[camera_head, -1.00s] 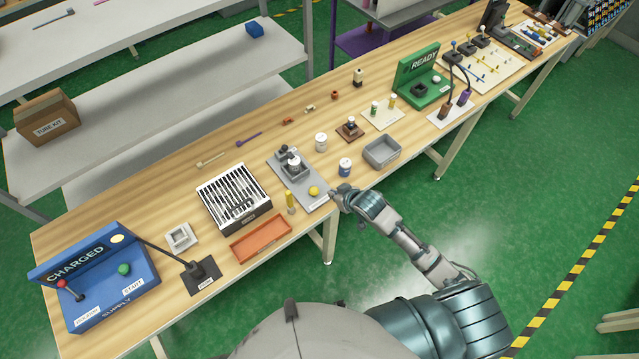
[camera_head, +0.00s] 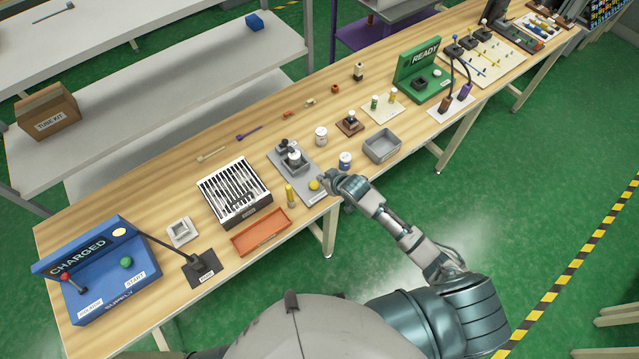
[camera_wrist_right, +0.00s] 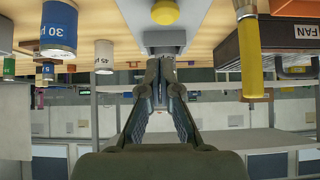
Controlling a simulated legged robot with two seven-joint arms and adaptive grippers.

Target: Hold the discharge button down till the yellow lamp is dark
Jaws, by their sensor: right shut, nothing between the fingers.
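A yellow dome (camera_head: 314,184) sits at the near end of a grey plate (camera_head: 311,198) whose small label I cannot read. I cannot tell whether this dome is the discharge button. My right gripper (camera_head: 325,181) is shut and empty just to the right of the dome. In the right wrist view the dome (camera_wrist_right: 165,12) lies above my shut fingertips (camera_wrist_right: 160,68), and a gap shows between them. A pale yellow round lamp (camera_head: 118,232) on the blue supply box (camera_head: 105,290) looks bright, beside the CHARGED sign (camera_head: 77,257). My left gripper is not in view.
A yellow cylinder (camera_head: 290,196) stands left of the dome, and a blue-banded jar (camera_head: 345,161) stands close behind my right gripper. A slotted fan box (camera_head: 235,192), an orange tray (camera_head: 260,232) and a grey bin (camera_head: 381,146) are nearby.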

